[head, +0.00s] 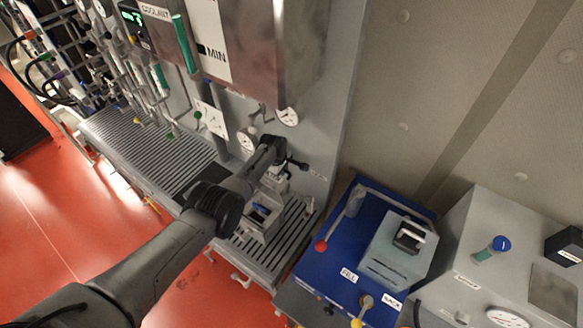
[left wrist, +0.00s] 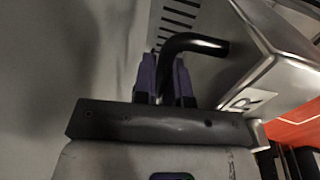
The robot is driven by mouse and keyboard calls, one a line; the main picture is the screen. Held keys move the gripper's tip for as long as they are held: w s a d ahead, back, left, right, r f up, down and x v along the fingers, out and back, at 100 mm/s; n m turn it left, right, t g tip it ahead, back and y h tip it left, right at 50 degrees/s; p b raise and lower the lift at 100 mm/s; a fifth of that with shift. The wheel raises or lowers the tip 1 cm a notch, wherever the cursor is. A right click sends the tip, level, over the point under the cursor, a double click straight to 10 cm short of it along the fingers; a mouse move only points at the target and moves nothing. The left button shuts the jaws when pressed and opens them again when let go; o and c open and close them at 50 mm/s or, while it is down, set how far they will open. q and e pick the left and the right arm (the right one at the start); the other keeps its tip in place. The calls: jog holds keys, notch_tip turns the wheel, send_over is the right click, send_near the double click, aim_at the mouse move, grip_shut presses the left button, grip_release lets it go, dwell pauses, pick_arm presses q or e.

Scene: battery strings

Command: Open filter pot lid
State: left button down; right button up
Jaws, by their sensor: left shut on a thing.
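In the left wrist view, my left gripper (left wrist: 165,72) has its two purple-lined fingers closed around a black bent handle (left wrist: 196,42). The handle's free end points right. Beside it is a silver metal box (left wrist: 270,70) with a label on which a letter R shows; I cannot tell whether this is the filter pot. In the head view, my left arm reaches over the slatted bench to a small grey box-like unit (head: 258,222) below the gauges. The arm hides the fingers and the handle there, and I cannot make out the lid's position. My right gripper is out of view.
A blue unit (head: 335,235) with a red-knobbed lever stands right of the slatted bench (head: 285,250). A grey cabinet (head: 470,250) stands further right. A metal tank (head: 270,45) and gauges (head: 287,116) are on the panel above. Red floor lies at left.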

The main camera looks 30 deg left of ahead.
pick_arm(q)
jog(key=shift+w+f+g, duration=0.15)
jog(key=shift+w+g, duration=0.15)
dwell(0.4)
jog(key=c, duration=1.2)
grip_release()
